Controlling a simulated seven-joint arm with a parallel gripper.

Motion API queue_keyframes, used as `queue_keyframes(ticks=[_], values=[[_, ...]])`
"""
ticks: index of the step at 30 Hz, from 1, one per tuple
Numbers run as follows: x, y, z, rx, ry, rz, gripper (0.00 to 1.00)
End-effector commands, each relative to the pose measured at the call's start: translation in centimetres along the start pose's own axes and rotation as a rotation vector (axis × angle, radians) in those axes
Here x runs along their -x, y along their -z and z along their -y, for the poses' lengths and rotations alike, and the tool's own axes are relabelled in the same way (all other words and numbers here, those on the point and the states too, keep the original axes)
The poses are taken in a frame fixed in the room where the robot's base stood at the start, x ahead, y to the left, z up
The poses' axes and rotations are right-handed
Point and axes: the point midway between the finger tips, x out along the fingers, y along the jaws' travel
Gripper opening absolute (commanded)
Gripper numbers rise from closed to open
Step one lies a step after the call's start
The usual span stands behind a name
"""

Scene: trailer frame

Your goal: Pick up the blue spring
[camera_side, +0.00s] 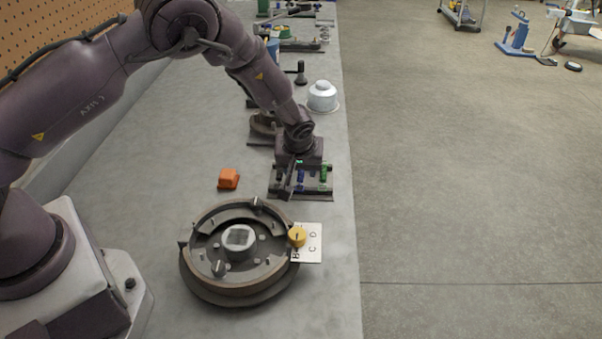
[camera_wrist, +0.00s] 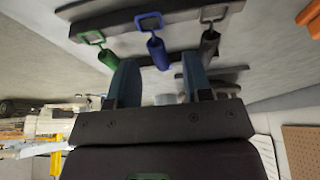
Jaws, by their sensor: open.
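The blue spring (camera_wrist: 158,50) hangs by a square loop from a dark rack bar (camera_wrist: 185,20) in the wrist view. It is between a green spring (camera_wrist: 106,55) on the left and a dark grey spring (camera_wrist: 210,42) on the right. My gripper (camera_wrist: 161,68) is open and empty. Its two fingertips lie on either side of the blue spring's lower end in the picture; I cannot tell how far away they are in depth. In the side view my gripper (camera_side: 298,170) is low over the rack (camera_side: 302,193), with the blue spring (camera_side: 300,177) and green spring (camera_side: 323,175) visible.
A brake drum assembly (camera_side: 238,292) sits in front of the rack, with a lettered white card (camera_side: 312,252) and yellow knob (camera_side: 297,237) beside it. An orange block (camera_side: 228,179) lies left. A white domed pot (camera_side: 322,95) stands behind. The bench's right edge is close.

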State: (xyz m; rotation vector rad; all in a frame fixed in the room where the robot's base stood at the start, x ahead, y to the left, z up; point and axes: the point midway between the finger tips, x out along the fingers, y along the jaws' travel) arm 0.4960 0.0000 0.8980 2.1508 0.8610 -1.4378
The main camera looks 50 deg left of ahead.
Motion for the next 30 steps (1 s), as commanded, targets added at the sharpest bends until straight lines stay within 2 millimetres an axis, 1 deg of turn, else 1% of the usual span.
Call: queue_keyframes(ticks=[1,3,10,11,12,14,15,16,17,26,30], values=[[-0.65,-0.01,0.04,0.0,0.001,0.0,0.46],[-1.09,0.0,0.04,0.0,0.001,0.0,0.46],[-1.2,0.0,-0.02,0.0,-0.001,0.0,0.46],[-1.2,0.0,-0.01,0.0,-0.001,0.0,0.43],[-1.19,0.0,-0.01,0.0,-0.001,0.0,0.34],[-1.19,-0.01,-0.01,0.0,-0.001,0.0,0.2],[-1.18,-0.01,-0.01,0.0,-0.001,0.0,0.11],[-1.18,-0.01,-0.01,0.0,-0.001,0.0,0.04],[-1.18,-0.01,-0.01,0.0,-0.001,0.0,0.0],[-1.11,0.02,-0.02,0.0,-0.001,0.0,0.0],[-0.53,0.28,-0.05,0.001,-0.002,-0.001,0.0]])
